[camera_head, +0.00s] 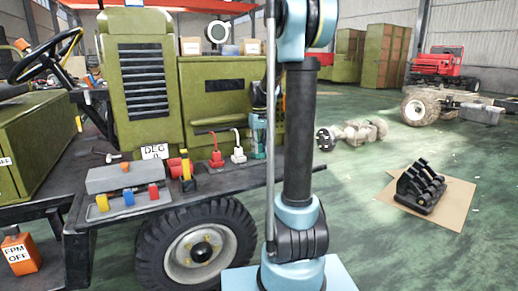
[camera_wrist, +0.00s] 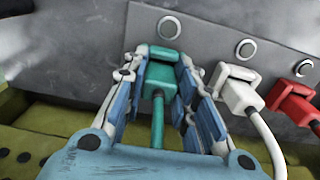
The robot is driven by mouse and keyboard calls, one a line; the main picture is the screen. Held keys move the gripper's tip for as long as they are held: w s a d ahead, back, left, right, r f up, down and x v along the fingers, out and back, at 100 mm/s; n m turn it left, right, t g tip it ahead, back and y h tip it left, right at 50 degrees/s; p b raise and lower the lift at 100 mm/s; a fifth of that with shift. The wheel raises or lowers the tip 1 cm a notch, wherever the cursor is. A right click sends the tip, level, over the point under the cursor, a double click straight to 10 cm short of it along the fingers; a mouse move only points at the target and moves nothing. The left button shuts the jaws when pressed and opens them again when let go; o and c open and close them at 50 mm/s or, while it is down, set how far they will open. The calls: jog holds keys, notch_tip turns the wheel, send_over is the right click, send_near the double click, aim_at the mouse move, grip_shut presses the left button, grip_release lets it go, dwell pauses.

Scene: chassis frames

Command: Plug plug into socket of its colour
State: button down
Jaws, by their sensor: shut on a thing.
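A teal plug (camera_wrist: 158,78) with a teal cable sits between the fingers of my gripper (camera_wrist: 163,85), which is shut on it. In the head view my gripper (camera_head: 259,118) is at the right end of the dark ledge, partly behind my arm, with the teal plug (camera_head: 258,146) under it. A white plug (camera_wrist: 240,94) and a red plug (camera_wrist: 294,100) are beside it; in the head view the white plug (camera_head: 238,154) and red plug (camera_head: 217,158) stand left of it. A grey box (camera_head: 118,177) with yellow (camera_head: 102,203), blue (camera_head: 128,197) and red (camera_head: 153,191) blocks, possibly sockets, lies further left.
A red and a yellow-black part (camera_head: 186,172) stand between box and plugs. A sign (camera_head: 154,152) stands behind the box. The green vehicle body (camera_head: 142,75) rises behind the ledge. A wheel (camera_head: 200,245) is below it.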

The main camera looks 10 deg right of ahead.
jog(key=c, duration=1.3)
grip_release()
jog(key=shift+r, duration=0.15)
notch_tip(320, 180, up, 12)
jog(key=s+f+m+t, duration=0.1)
jog(key=s+f, duration=0.2)
jog(key=s, duration=0.7)
jog(key=s+f+m, duration=0.1)
jog(key=s+f, duration=0.3)
jog(key=s, duration=0.5)
jog(key=s+f+m+t, duration=0.1)
jog(key=s+f, duration=1.4)
jog(key=shift+s, duration=0.4)
